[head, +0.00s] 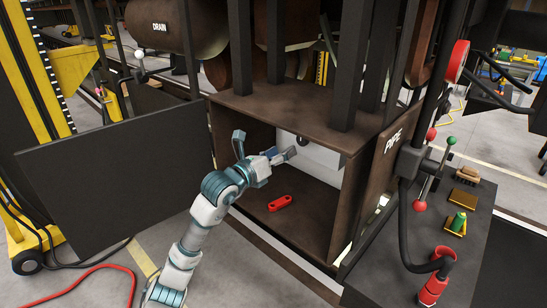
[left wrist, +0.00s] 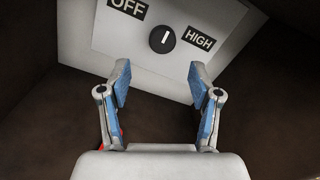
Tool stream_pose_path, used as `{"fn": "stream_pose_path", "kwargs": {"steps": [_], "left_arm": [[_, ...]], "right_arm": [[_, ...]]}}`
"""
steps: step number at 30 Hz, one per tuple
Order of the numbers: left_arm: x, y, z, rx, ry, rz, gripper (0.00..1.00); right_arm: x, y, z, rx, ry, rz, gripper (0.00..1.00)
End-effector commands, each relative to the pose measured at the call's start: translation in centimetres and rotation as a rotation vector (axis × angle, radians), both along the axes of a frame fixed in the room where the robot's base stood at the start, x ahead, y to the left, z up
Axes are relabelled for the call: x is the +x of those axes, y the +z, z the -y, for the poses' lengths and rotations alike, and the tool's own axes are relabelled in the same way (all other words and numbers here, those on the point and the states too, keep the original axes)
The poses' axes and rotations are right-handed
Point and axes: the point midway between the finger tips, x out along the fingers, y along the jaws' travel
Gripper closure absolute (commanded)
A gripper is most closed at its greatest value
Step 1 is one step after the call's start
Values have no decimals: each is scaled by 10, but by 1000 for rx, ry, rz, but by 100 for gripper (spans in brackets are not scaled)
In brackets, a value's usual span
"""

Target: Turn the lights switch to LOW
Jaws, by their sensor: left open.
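The lights switch is a round black knob (left wrist: 162,39) with a white mark, on a pale panel (left wrist: 120,38). The mark stands nearly upright in the left wrist view, between an OFF label (left wrist: 128,7) at upper left and a HIGH label (left wrist: 199,39) at right. No LOW label shows in the frame. My left gripper (left wrist: 158,80) is open and empty, its fingers pointing at the panel, with the knob ahead between their lines and apart from them. In the head view my left gripper (head: 262,150) reaches into the open brown box (head: 285,108). My right gripper is out of view.
A red link-shaped piece (head: 279,203) lies on the box floor below my gripper. The opened dark door (head: 110,172) stands at left. A console (head: 475,235) with levers and a red handle is at right. The box walls surround my gripper closely.

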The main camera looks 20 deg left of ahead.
Motion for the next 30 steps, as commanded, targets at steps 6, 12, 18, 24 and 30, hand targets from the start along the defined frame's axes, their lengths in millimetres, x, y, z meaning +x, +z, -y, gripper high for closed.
{"fn": "stream_pose_path", "kwargs": {"steps": [6, 12, 18, 24, 30], "left_arm": [[-27, -1, -11, 0, 1, -1, 36], [-32, -1, -12, 0, 0, -2, 36], [-32, -1, -12, 0, 1, -2, 36], [-33, -3, -8, -6, -13, 0, 36], [-60, -38, 62, -219, -300, 60, 36]], "right_arm": [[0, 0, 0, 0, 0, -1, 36], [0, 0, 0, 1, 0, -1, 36], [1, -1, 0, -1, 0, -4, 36], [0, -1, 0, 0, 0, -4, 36], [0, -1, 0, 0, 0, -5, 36]]}}
